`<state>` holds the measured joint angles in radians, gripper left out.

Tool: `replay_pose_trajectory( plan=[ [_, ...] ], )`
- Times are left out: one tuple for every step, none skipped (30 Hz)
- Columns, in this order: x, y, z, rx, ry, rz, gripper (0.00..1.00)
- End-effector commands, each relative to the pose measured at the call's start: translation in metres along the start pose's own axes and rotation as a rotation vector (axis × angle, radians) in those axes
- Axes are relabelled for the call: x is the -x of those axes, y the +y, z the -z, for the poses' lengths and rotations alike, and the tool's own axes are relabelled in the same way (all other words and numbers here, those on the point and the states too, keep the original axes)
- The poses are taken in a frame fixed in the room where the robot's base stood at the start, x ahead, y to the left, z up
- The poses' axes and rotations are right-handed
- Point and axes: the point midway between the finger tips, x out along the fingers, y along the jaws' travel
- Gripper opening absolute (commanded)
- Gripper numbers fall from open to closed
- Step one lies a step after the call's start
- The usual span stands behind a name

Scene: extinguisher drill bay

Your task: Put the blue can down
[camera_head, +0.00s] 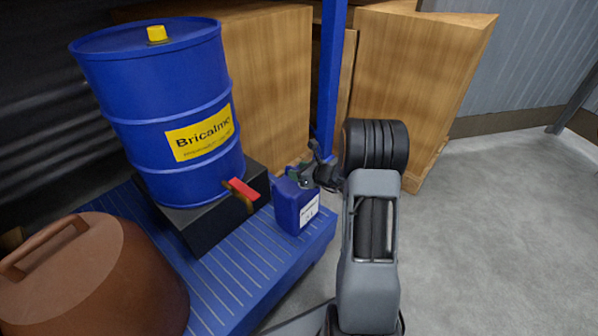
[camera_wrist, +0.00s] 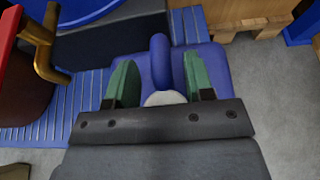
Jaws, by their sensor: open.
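The blue can (camera_head: 294,207) is a small jerrycan with a white label. It stands upright on the blue ribbed platform (camera_head: 232,278), near its right end. In the wrist view the blue can (camera_wrist: 203,65) lies below my gripper, with its raised handle and a pale round cap showing. My gripper (camera_wrist: 160,78) is open, with one green finger on each side of the handle and a gap visible on both sides. In the head view my gripper (camera_head: 310,174) is at the top of the can, partly hidden by its own wrist parts.
A large blue drum (camera_head: 160,110) stands on a black block (camera_head: 200,226) left of the can. A brass tap with a red handle (camera_head: 243,188) juts toward the can. A brown lidded vessel (camera_head: 90,280) is at front left. Wooden crates (camera_head: 415,70) and a blue post (camera_head: 328,80) stand behind. Grey floor at right is clear.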

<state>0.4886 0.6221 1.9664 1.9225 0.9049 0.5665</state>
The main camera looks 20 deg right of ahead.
Motion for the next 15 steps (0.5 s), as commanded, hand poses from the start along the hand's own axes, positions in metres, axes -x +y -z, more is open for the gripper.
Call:
replay_pose_trajectory(
  plan=[
    [0.003,0.000,-0.003,0.000,0.000,0.001,0.48],
    [0.006,-0.001,-0.003,0.000,0.000,0.001,0.48],
    [0.011,-0.001,-0.003,0.000,-0.001,0.002,0.48],
    [0.016,-0.001,-0.004,0.000,-0.001,0.003,0.48],
    [0.021,-0.001,-0.004,-0.001,-0.001,0.003,0.48],
    [0.028,-0.001,-0.004,-0.001,-0.001,0.004,0.48],
    [0.034,-0.001,-0.004,-0.001,0.000,0.004,0.48],
    [0.041,-0.001,-0.004,-0.001,0.000,0.004,0.48],
    [0.049,-0.002,-0.004,-0.002,-0.001,0.005,0.48],
    [0.055,-0.001,-0.004,-0.002,0.000,0.004,0.48],
    [0.061,-0.001,-0.004,-0.001,0.000,0.004,0.48],
    [0.068,-0.001,-0.004,-0.002,0.000,0.005,0.48],
    [0.074,-0.001,-0.004,-0.002,-0.001,0.004,0.48],
    [0.079,-0.001,-0.004,-0.001,-0.001,0.004,0.48],
    [0.086,-0.001,-0.004,-0.001,0.000,0.004,0.48]
  ],
)
